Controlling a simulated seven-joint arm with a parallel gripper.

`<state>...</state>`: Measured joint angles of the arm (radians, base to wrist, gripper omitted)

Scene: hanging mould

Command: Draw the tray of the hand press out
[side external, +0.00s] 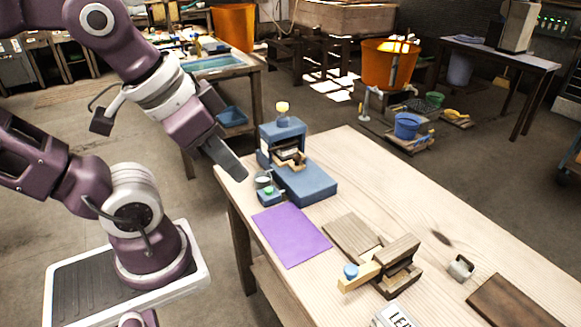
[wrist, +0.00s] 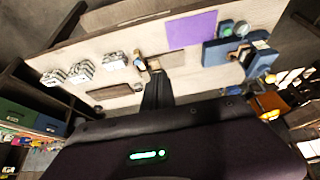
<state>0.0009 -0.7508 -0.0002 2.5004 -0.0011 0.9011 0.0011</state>
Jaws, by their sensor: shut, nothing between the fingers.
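The blue hand press (side external: 282,141) stands at the far left corner of the wooden table, with a yellow knob (side external: 282,107) on top. A small wooden tray-like piece (side external: 291,160) shows in its front opening, above a flat blue base (side external: 309,184). In the wrist view the press (wrist: 222,52) is at the right. My gripper (side external: 238,176) is shut and empty, in the air to the left of the press and apart from it. Its dark fingers (wrist: 157,88) show in the wrist view. Whether anything lies in the tray is too small to tell.
A small blue holder with a green top (side external: 269,194) and a metal cup (side external: 263,179) stand close beside the press. A purple sheet (side external: 291,235) lies in front. A wooden device with a yellow handle (side external: 398,258) stands nearer. The table right of the press is clear.

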